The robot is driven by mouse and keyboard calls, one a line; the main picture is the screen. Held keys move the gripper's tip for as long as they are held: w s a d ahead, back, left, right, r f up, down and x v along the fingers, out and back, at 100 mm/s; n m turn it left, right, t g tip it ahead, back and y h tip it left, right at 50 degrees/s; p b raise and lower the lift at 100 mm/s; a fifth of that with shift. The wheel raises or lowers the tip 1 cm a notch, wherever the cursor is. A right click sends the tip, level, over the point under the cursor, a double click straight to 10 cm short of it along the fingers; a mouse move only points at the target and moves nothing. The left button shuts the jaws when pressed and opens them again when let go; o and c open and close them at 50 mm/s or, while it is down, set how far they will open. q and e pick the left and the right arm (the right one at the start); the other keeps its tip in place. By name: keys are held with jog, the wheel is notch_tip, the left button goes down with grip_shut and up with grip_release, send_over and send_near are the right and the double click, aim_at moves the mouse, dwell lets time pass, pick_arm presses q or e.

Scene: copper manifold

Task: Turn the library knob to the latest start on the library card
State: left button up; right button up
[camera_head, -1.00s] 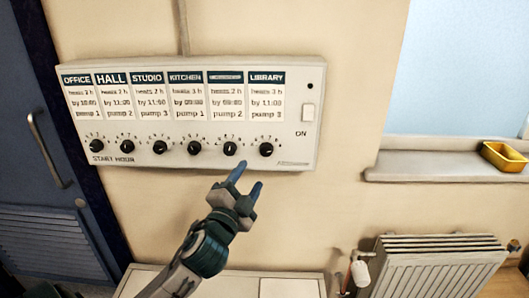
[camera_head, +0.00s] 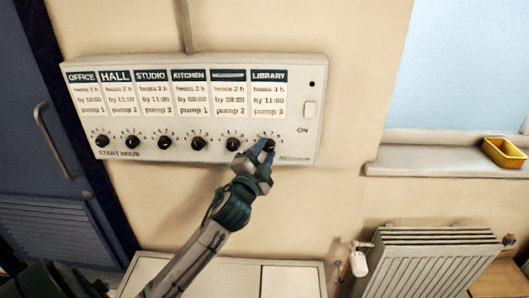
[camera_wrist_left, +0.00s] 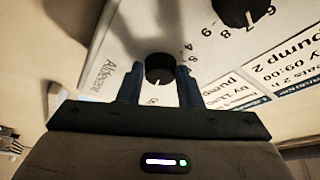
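The library knob is a round black knob (camera_head: 268,144) at the right end of the knob row on the white control panel. The library card (camera_head: 270,95) above it reads "heats 3 h", "by 11:00" and "pump 3", in small blurry print. My left gripper (camera_head: 262,149) is at the library knob. In the left wrist view the knob (camera_wrist_left: 160,68) sits between the two blue fingertips, with a narrow gap showing beside it, so the gripper is open around it. My right gripper is not in view.
Neighbouring knobs sit in the row to the left, the closest under the workshop card (camera_head: 233,144). A radiator (camera_head: 430,262) and a sill with a yellow tray (camera_head: 504,154) are further right.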

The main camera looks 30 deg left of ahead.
pick_arm(q)
jog(key=c, duration=0.4)
jog(key=shift+f, duration=0.15)
jog(key=shift+f+n+b, duration=0.1)
jog(key=shift+n+b, duration=0.2)
jog(key=shift+b, duration=0.3)
jog(key=n+y+b, duration=0.1)
jog(key=n+b, duration=0.1)
jog(key=b, duration=0.1)
jog(key=n+y+b, duration=0.1)
jog(key=n+b, duration=0.2)
jog(key=b, duration=0.1)
jog(key=shift+d+f+t, duration=0.15)
jog(key=shift+f+t, duration=0.05)
jog(key=shift+t, duration=0.2)
jog(key=shift+w+r+n+y+b, duration=0.1)
jog(key=shift+n+y+b, duration=0.3)
jog(key=shift+n+b, duration=0.4)
jog(key=shift+r, duration=0.1)
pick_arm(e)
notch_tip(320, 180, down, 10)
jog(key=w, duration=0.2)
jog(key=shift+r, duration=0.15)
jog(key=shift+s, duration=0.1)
pick_arm(q)
jog(key=o, duration=0.9)
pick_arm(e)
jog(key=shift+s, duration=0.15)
